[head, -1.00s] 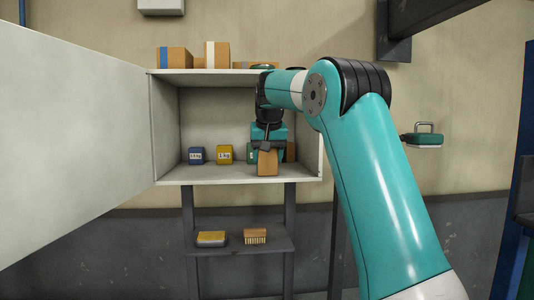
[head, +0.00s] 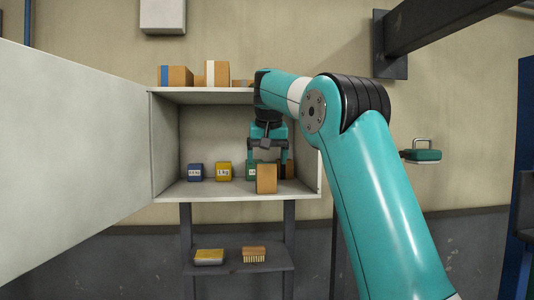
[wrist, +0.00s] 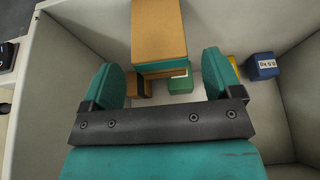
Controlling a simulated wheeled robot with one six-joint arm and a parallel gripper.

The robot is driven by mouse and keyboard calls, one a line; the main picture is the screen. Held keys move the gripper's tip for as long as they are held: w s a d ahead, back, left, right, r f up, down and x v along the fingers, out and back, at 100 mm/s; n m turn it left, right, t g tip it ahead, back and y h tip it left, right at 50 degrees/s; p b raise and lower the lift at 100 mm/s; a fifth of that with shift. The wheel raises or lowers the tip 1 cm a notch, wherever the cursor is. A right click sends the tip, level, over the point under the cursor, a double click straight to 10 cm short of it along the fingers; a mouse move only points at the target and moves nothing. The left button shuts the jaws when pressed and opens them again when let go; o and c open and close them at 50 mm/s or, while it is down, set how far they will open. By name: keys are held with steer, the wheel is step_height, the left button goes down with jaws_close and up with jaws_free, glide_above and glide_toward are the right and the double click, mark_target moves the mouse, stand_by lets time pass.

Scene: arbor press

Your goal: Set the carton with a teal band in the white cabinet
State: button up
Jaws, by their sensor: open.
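The carton with a teal band (head: 266,179) is a brown box standing upright on the floor of the white cabinet (head: 235,190), near its front edge and right of the middle. Its teal band shows in the wrist view (wrist: 163,66), but not in the head view. My gripper (head: 267,158) is open and empty, inside the cabinet mouth just above the carton. In the wrist view the two teal fingers stand wide apart, and the carton (wrist: 158,30) lies past them, clear of both as far as I can see.
A blue weight (head: 195,172), a yellow weight (head: 223,171) and a green weight (head: 251,170) stand in the cabinet. Another carton (wrist: 138,87) sits behind the carton. The cabinet door (head: 70,150) is open on the left. Cartons (head: 215,73) stand on top.

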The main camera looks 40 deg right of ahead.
steer(key=shift+v, duration=1.2)
steer(key=s+a+f+n+y, duration=0.1)
steer(key=s+a+f+n, duration=0.25)
steer(key=a, duration=0.45)
steer(key=s+a+f+n+y, duration=0.1)
steer(key=s+a+f+n, duration=0.2)
steer(key=a+f, duration=0.35)
steer(key=s+a+f+n+y, duration=0.1)
steer(key=s+a+f+n, duration=0.2)
steer(key=a, duration=0.7)
steer(key=s+a+f+n+g+y, duration=0.1)
steer(key=s+a+f, duration=0.4)
steer(key=s, duration=0.5)
steer(key=s+a+f+n+g+y, duration=0.2)
steer(key=s+a+f+n+y, duration=0.1)
steer(key=s+a, duration=0.4)
steer(key=s+f+n, duration=0.1)
steer(key=s+f, duration=0.1)
steer(key=s, duration=0.1)
steer(key=shift+a+g, duration=0.25)
steer(key=shift+g, duration=0.05)
